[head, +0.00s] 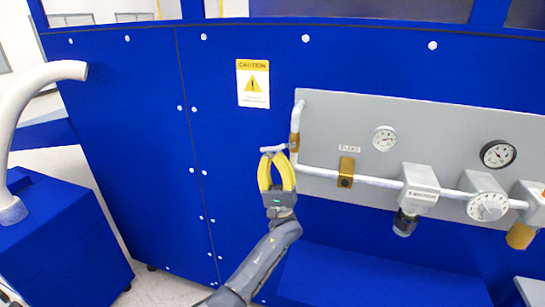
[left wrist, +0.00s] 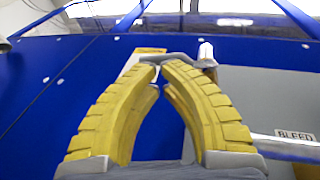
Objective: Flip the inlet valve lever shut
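The inlet valve lever (head: 274,149) is a short, light grey bar lying roughly level, left of a vertical pipe end (head: 295,120) on the grey panel. In the left wrist view the lever (left wrist: 190,61) crosses just at the fingertips. My left gripper (head: 276,155) has two yellow curved fingers, seen just below the lever. Their tips come together, with a bowed gap lower down, in the left wrist view (left wrist: 163,64). The lever runs across both tips rather than between them; whether they touch it I cannot tell. My right gripper is out of view.
The grey panel (head: 335,112) carries a brass clamp (head: 346,168), a pipe, gauges (head: 385,138) and a regulator (head: 418,184) to the right. A caution sign (head: 253,83) is on the blue wall above left. The wall left of the lever is clear.

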